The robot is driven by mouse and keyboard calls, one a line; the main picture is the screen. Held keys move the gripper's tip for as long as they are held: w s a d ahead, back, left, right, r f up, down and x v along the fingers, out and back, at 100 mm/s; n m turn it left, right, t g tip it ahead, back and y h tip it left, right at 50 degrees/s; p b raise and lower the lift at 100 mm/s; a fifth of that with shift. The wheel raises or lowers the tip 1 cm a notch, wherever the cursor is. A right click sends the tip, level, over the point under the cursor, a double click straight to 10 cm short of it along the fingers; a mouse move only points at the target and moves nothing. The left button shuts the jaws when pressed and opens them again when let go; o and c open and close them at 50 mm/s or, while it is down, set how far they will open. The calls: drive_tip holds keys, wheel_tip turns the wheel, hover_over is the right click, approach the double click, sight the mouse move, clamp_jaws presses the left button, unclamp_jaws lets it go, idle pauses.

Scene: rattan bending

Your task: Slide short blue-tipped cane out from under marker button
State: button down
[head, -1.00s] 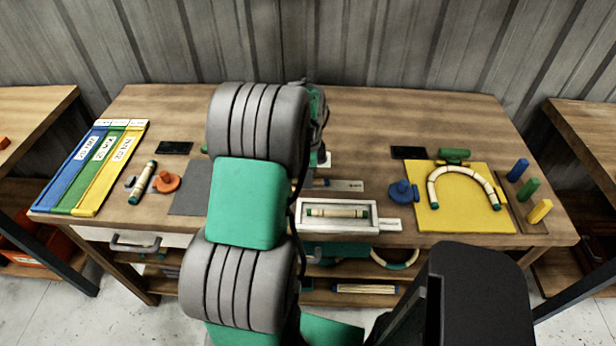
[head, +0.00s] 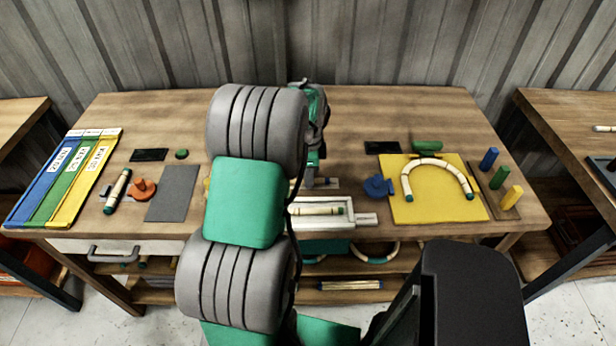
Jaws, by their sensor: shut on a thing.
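My gripper (head: 309,182) shows only partly past the right side of my own arm, low over the middle of the table. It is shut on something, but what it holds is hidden. I cannot make out a short blue-tipped cane on the tabletop; my arm covers the middle-left part. I cannot tell which piece is the marker button. A small yellow piece (head: 207,184) peeks out at the arm's left edge. An orange knob (head: 143,187) stands at left beside a green-tipped cane (head: 117,190). A blue knob (head: 378,186) stands right of the gripper.
A white tray (head: 366,218) with a cane lies at the front middle. A yellow board (head: 432,207) carries a bent green-tipped cane (head: 437,164). Blue, green and yellow strips (head: 62,180) lie far left, a grey mat (head: 172,193) nearer. Coloured pegs (head: 500,178) stand right. The back is mostly clear.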

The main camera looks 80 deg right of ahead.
drive_tip(key=shift+w, duration=0.15)
drive_tip(key=c, duration=1.3)
unclamp_jaws()
drive_tip(key=shift+o, duration=0.2)
wheel_tip(320, 180, up, 8)
drive_tip(key=shift+f+b, duration=0.1)
drive_tip(key=shift+b, duration=0.45)
